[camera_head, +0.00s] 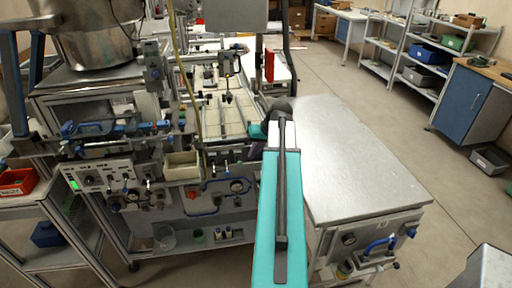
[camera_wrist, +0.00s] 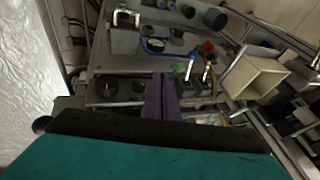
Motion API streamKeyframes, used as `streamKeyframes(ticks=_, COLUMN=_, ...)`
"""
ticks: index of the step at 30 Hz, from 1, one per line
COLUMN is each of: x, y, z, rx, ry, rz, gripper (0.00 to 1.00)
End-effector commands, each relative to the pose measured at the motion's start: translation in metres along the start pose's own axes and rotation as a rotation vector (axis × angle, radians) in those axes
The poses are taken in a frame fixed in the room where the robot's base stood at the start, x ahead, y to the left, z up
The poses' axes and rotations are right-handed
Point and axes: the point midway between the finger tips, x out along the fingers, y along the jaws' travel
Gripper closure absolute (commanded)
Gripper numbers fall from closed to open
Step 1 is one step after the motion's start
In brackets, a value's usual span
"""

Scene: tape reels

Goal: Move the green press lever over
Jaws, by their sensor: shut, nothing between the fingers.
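In the wrist view a small lever with a white handle and a green base (camera_wrist: 181,68) stands on the grey machine panel. It is just beyond and slightly right of my fingertips. My gripper (camera_wrist: 162,80) is shut and empty, its dark purple fingers together and pointing at the panel. A gap to the lever seems to remain, but I cannot tell how large. In the head view my gripper (camera_head: 255,148) is partly hidden by my teal arm, at the right end of the machine front. I cannot make out the green lever there.
A red knob (camera_wrist: 207,46) with another white lever is close beside the green one. A cream bin (camera_wrist: 254,75) juts out to the right. A blue pipe and gauge (camera_wrist: 155,44) lie behind.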

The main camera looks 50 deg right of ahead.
Motion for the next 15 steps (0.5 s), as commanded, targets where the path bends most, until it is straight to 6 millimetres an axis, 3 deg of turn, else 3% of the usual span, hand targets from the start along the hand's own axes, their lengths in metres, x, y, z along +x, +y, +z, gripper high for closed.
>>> streamKeyframes(ticks=6, x=0.016, y=-0.016, z=0.005, rx=-0.002, ry=-0.003, rz=-0.002, gripper=1.0)
streamKeyframes(ticks=15, x=0.026, y=-0.022, z=0.007, rx=-0.001, ry=-0.001, rz=-0.001, gripper=1.0)
